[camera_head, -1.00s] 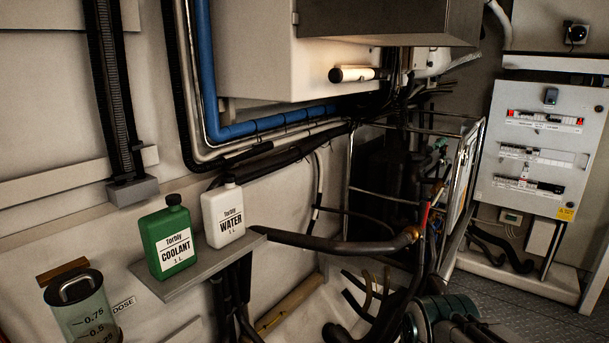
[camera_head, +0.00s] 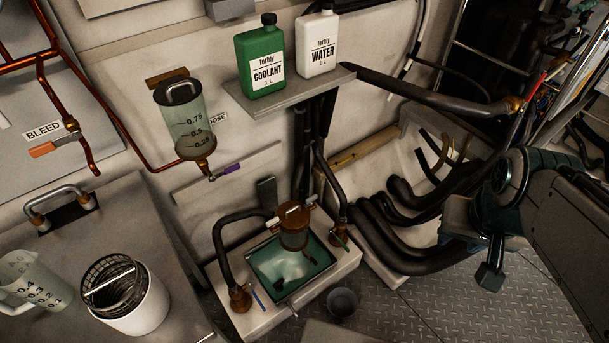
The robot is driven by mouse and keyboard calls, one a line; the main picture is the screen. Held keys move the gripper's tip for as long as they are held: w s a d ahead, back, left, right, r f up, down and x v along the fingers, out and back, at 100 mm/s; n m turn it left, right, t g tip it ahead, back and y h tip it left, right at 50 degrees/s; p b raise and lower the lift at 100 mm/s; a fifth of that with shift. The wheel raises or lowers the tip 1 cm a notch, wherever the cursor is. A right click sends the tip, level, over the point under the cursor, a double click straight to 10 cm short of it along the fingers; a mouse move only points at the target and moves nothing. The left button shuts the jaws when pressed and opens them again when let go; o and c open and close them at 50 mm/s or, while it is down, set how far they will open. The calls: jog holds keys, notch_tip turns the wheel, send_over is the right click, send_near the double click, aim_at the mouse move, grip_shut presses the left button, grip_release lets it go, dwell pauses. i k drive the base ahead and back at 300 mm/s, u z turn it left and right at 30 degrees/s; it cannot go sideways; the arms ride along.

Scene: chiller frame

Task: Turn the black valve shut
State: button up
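I cannot single out a black valve for sure. A dark upright piece (camera_head: 267,192) stands against the wall behind the green-lined basin, and I cannot tell whether it is a valve handle. Other handles show in colour: an orange one (camera_head: 45,149) by the BLEED label, a purple one (camera_head: 231,169) under the dosing cylinder, a blue one (camera_head: 258,300) and a green one (camera_head: 341,241) beside the basin. My gripper (camera_head: 474,244) is at the right, over the floor, well away from these handles. Its two dark fingers look spread apart with nothing between them.
Thick black hoses (camera_head: 415,230) run between my gripper and the basin (camera_head: 330,262). A shelf (camera_head: 250,103) holds a green coolant bottle (camera_head: 263,62) and a white water bottle (camera_head: 318,45).

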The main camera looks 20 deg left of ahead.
aim_at(306, 250)
jog(key=u, duration=0.1)
jog(key=i, duration=0.35)
jog(key=u, duration=1.05)
